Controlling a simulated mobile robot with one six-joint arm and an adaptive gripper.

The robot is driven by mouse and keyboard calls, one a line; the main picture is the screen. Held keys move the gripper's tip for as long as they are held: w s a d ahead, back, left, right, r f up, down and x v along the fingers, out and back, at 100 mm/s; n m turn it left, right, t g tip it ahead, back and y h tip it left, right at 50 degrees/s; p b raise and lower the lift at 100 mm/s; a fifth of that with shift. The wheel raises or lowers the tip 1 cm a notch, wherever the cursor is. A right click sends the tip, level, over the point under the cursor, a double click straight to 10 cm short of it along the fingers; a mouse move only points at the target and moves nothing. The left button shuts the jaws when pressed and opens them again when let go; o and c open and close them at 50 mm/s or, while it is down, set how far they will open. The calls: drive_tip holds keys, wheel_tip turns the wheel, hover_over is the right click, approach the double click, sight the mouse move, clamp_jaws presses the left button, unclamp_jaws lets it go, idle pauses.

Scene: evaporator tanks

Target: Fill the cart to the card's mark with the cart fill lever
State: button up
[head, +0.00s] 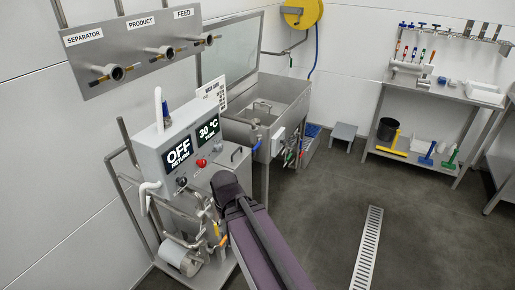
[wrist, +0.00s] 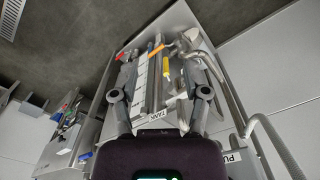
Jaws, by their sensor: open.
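The cart (head: 190,255) is a steel frame with pipes, a pump and a grey control box (head: 170,150). Its displays read "OFF RETURN" and "30 °C TANK". Orange and yellow handles (head: 216,230) sit low on its pipework. The wrist view shows a yellow handle (wrist: 166,66), an orange one (wrist: 156,49) and a red one (wrist: 121,55). I cannot tell which lever is the cart fill lever. A white card (head: 211,97) hangs behind the box; its mark is too small to read. My gripper (wrist: 160,93) is open and empty over the cart, its fingers apart; my arm hides it in the head view.
A steel sink (head: 270,105) with hoses and colored handles stands behind the cart. Feed, product and separator ports (head: 155,50) line the left wall. A tool bench (head: 430,95) is at the back right. Floor around the drain grate (head: 368,250) is clear.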

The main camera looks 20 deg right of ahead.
drive_tip(key=shift+w+d, duration=0.1)
drive_tip(key=shift+d, duration=0.2)
drive_tip(key=w+d+f+m+t+y+b, duration=0.1)
drive_tip(key=w+f+t+y+b, duration=0.15)
drive_tip(key=w, duration=0.25)
drive_tip(key=w+d+f+m+t+y+b, duration=0.1)
drive_tip(key=w+d+f+m+b, duration=0.1)
drive_tip(key=w+b, duration=0.25)
drive_tip(key=m+t+b, duration=1.1)
drive_tip(key=t, duration=0.1)
approach(256, 147)
drive_tip(key=s+d, duration=0.2)
drive_tip(key=s, duration=0.1)
drive_tip(key=shift+w, duration=0.25)
drive_tip(key=shift+w+a, duration=0.1)
drive_tip(key=b+x, duration=0.2)
drive_tip(key=x, duration=1.1)
drive_tip(key=shift+w+a+f+b, duration=0.15)
drive_tip(key=shift+w+a+b, duration=0.1)
drive_tip(key=shift+b, duration=0.05)
